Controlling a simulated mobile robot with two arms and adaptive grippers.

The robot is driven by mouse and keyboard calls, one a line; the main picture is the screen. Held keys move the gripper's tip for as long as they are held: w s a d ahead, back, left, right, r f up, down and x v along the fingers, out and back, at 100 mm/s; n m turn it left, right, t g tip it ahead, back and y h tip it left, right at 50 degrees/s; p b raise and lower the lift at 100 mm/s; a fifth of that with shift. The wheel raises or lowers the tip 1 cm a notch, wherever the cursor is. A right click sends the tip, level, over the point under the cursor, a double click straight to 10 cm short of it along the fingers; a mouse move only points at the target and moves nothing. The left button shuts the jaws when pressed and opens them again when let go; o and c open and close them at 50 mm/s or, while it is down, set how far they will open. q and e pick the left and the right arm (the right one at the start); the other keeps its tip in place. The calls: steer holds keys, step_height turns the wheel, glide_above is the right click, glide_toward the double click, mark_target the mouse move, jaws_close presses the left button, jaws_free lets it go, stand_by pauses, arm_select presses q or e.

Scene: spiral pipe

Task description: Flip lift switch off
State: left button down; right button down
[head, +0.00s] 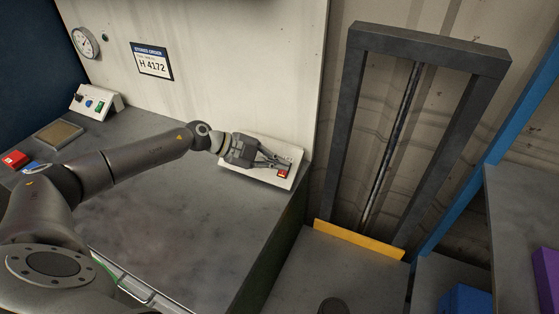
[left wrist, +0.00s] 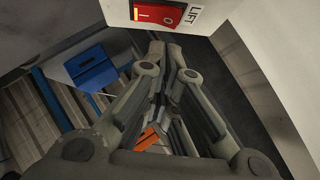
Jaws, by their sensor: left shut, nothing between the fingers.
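The lift switch (head: 283,174) is a small red rocker on a white sloped box (head: 262,174) at the right end of the grey counter. In the left wrist view the red rocker (left wrist: 158,14) sits at the top edge beside a "LIFT" label (left wrist: 193,15), with I and O marks and a yellow strip at its left end. I cannot tell which side is pressed. My left gripper (head: 286,164) is shut and empty, its fingertips right by the switch. In the left wrist view the tips (left wrist: 165,44) appear just below the rocker; contact cannot be told. My right gripper is not in view.
A dark grey lift frame (head: 430,45) with a central rod and a yellow-edged base (head: 358,240) stands right of the counter (head: 190,220). Another control box (head: 95,103) and a red button box (head: 15,159) are at left. Blue bins (head: 465,300) are at lower right.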

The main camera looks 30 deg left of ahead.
arm_select(q)
steer(key=shift+w+f, duration=0.65)
steer(key=shift+f, duration=0.1)
steer(key=shift+w+p, duration=0.25)
steer(key=shift+p, duration=0.1)
steer(key=shift+f, duration=0.15)
steer(key=shift+s+f, duration=0.1)
steer(key=shift+s, duration=0.1)
